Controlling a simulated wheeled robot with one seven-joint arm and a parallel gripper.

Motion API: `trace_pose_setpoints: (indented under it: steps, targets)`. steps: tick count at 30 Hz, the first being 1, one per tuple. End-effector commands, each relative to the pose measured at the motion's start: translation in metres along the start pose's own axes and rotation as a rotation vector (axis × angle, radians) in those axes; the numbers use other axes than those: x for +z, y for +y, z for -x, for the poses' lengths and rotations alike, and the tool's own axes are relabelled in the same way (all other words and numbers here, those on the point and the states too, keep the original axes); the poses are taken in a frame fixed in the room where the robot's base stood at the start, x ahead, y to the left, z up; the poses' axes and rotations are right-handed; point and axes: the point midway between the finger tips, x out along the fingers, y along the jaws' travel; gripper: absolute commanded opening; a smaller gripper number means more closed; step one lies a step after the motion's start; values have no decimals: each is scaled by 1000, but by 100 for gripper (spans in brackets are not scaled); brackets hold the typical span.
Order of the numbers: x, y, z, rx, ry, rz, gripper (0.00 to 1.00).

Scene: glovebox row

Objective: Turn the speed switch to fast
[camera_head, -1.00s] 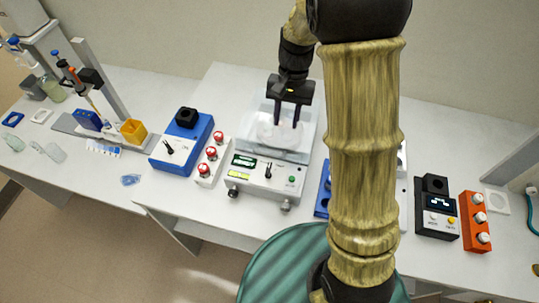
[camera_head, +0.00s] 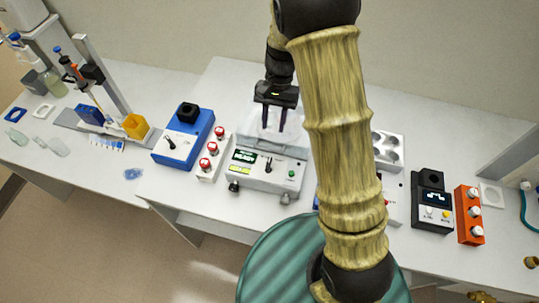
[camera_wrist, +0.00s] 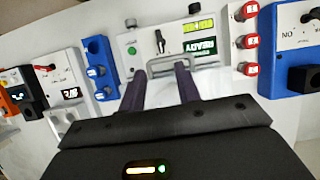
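My gripper (camera_head: 273,128) is open and empty, pointing down over the back of a white instrument (camera_head: 245,180) with a READY display. In the wrist view, its two dark fingers (camera_wrist: 160,75) are apart near that instrument's clear-topped part. A small black lever switch (camera_head: 269,164) is on the instrument's front panel; it also shows in the wrist view (camera_wrist: 159,41), apart from the fingers. A blue box (camera_head: 195,140) to the left has another black lever switch (camera_head: 170,143). I cannot read any fast or slow label, so which lever is the speed switch is unclear.
My arm hides part of the bench.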

Motion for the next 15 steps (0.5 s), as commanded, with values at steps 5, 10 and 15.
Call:
trace_pose_setpoints:
  steps: [5,10,15]
  targets:
    - [2,0,-31,3,-5,-1,33]
    - [2,1,-61,2,-5,-2,33]
    - [2,1,-91,3,-6,-2,33]
